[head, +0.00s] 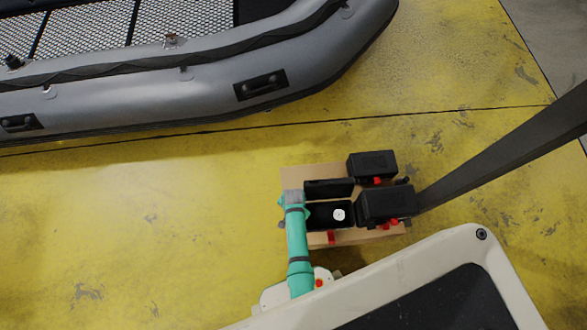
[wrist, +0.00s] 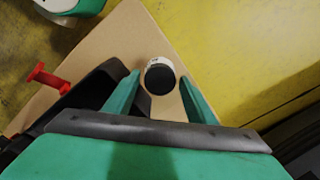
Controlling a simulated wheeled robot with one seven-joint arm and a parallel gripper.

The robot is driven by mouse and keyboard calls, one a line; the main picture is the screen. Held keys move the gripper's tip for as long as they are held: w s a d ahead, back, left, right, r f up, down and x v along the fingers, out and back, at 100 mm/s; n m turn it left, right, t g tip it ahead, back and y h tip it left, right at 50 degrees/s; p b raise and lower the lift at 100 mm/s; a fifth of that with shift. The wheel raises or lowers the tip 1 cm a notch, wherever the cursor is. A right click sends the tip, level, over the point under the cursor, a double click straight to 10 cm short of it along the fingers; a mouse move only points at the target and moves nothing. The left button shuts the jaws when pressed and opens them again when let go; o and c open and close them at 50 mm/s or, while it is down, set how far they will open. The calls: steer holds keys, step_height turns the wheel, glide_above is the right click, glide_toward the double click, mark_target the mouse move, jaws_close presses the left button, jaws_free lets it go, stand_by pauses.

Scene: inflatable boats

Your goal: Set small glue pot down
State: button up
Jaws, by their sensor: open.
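A small glue pot (wrist: 160,76) with a round black lid and a white side shows in the wrist view, between my two teal fingers. It stands upright on or just above a tan board (wrist: 150,42); the view from above does not settle which. My gripper (wrist: 159,80) is open around the pot, with a finger on each side. In the head view my gripper (head: 293,197) is over the left edge of the board (head: 318,170), and I cannot make out the pot beneath it there.
Black boxes (head: 330,215) with red parts crowd the board right of my gripper; one holds a white round thing (head: 339,214). Another black box (head: 372,162) sits at the back. A grey inflatable boat (head: 190,95) lies beyond. The yellow floor (head: 150,200) to the left is clear.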

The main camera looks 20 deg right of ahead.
steer(key=s+a+r+n+t, duration=0.3)
steer(key=s+r+n+t, duration=0.1)
steer(key=r, duration=1.2)
steer(key=s+a+r+n+t, duration=0.4)
steer(key=s+r+t, duration=0.1)
steer(key=r, duration=1)
steer(key=s+a+r+n+t, duration=0.3)
steer(key=r+t, duration=0.3)
steer(key=r, duration=1)
steer(key=shift+s+a+r+n, duration=0.35)
steer(key=shift+s+n, duration=0.25)
steer(key=shift+s, duration=0.15)
steer(key=c, duration=0.5)
steer(key=shift+d, duration=0.1)
